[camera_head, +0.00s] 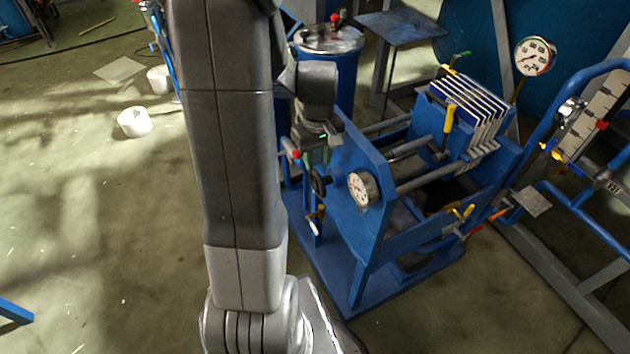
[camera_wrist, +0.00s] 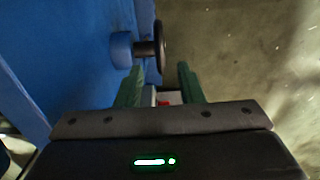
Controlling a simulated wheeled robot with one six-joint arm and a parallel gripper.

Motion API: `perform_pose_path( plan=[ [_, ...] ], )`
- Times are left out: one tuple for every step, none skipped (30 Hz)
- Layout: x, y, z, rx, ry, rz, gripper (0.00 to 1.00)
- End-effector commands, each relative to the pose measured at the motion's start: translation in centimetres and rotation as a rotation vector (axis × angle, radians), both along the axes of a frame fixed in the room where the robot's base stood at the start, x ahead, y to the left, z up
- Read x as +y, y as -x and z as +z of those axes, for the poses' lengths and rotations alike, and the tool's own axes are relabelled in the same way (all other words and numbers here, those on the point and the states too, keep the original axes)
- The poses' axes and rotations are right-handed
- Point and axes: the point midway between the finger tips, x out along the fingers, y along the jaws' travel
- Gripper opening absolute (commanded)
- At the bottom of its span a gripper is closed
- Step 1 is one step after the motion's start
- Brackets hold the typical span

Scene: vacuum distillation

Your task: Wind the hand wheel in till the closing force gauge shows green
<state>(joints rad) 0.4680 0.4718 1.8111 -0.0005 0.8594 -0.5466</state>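The dark hand wheel (camera_head: 320,183) stands at the left face of the blue press end plate (camera_head: 350,160). In the wrist view the hand wheel (camera_wrist: 159,45) shows nearly edge-on, on a short shaft from a blue boss (camera_wrist: 121,50). My gripper (camera_wrist: 161,69) is open, its two green fingers apart, with the wheel's rim just ahead of the gap. I cannot tell if they touch. In the head view my gripper (camera_head: 315,153) is partly hidden, just above the wheel. A round white gauge (camera_head: 361,189) sits on the end plate; its needle and colour are too small to read.
A stack of plates (camera_head: 468,108) hangs on the press rails. Another dial gauge (camera_head: 535,56) stands behind it. A blue drum (camera_head: 330,60) is behind my arm. A red-tipped valve (camera_head: 294,154) sits beside the wheel. Open floor lies to the left.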

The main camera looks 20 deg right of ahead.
Motion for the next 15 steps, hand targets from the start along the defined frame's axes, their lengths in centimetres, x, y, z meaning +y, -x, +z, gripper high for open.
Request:
perform_pose_path(
  plan=[
    [0.1,0.1,-1.4,0.005,-0.003,0.000,0.35],
    [0.1,0.1,-2.1,0.006,-0.003,0.000,0.35],
    [0.1,0.1,-2.9,0.005,-0.003,0.000,0.35],
    [0.1,0.1,-3.5,0.005,-0.003,0.000,0.35],
    [0.1,0.1,-4.2,0.005,-0.003,0.000,0.35],
    [0.1,0.1,-4.9,0.004,-0.003,0.000,0.35],
    [0.1,0.1,-5.5,0.005,-0.003,0.000,0.35],
    [0.1,0.0,-6.0,0.003,-0.002,0.000,0.35],
    [0.1,0.1,-6.6,0.004,-0.002,0.000,0.35],
    [0.1,0.0,-7.1,0.003,-0.002,0.000,0.35],
    [0.1,0.0,-7.4,0.002,-0.002,0.000,0.35],
    [0.1,0.0,-7.9,0.002,-0.002,0.000,0.35],
    [0.0,0.0,-8.2,0.001,-0.001,0.000,0.35],
    [0.0,0.0,-8.5,0.001,-0.001,0.000,0.35],
    [0.1,0.0,-8.8,0.001,-0.001,0.000,0.35]
  ],
)
